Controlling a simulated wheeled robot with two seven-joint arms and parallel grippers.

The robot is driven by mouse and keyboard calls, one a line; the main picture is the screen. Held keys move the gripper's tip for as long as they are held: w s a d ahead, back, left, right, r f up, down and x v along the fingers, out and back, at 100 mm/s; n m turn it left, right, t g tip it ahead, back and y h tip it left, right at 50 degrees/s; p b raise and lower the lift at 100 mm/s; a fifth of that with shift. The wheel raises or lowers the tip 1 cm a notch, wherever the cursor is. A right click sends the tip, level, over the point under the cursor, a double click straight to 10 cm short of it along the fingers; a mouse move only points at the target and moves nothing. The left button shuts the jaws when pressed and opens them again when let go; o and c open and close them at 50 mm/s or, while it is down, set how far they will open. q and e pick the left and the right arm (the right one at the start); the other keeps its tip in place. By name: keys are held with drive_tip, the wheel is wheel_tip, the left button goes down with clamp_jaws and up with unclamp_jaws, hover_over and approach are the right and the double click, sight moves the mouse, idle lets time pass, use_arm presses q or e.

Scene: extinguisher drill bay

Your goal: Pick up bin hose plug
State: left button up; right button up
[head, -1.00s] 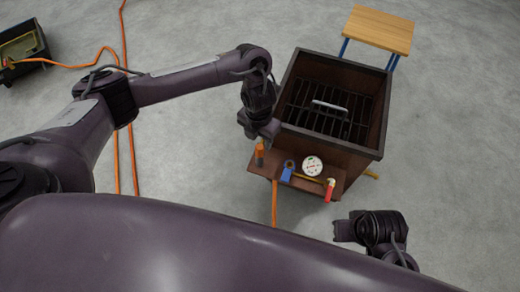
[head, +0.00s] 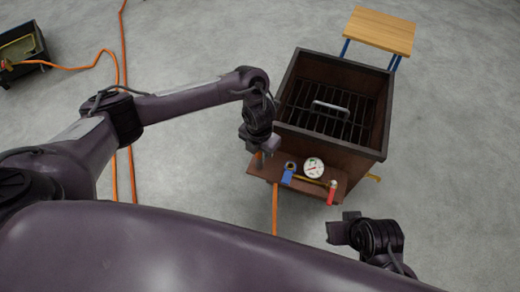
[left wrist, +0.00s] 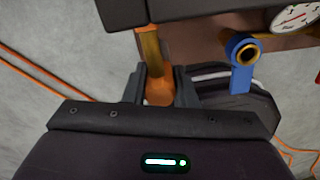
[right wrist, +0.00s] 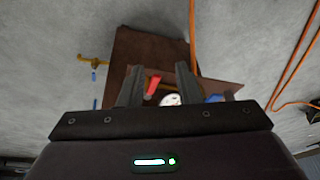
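An orange plug (left wrist: 159,92) with a yellow-brown stem stands at the left end of the brown ledge (head: 313,185) on the front of the grill box. It is probably the hose plug. My left gripper (head: 262,150) is over this end of the ledge. In the left wrist view its fingers are open, one on each side of the plug; I cannot tell whether they touch it. In the head view the gripper mostly hides the plug. My right gripper (head: 340,226) is open and empty, in front of the ledge's right end.
The ledge also carries a blue ring-topped part (head: 289,172), a white gauge (head: 313,167) and a red part (head: 332,191). The dark box (head: 340,142) holds a grate. A wooden stool (head: 380,30) stands behind. A black bin (head: 42,55) with an orange hose lies far left.

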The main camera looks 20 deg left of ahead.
use_arm(q)
drive_tip(key=shift+c, duration=1.2)
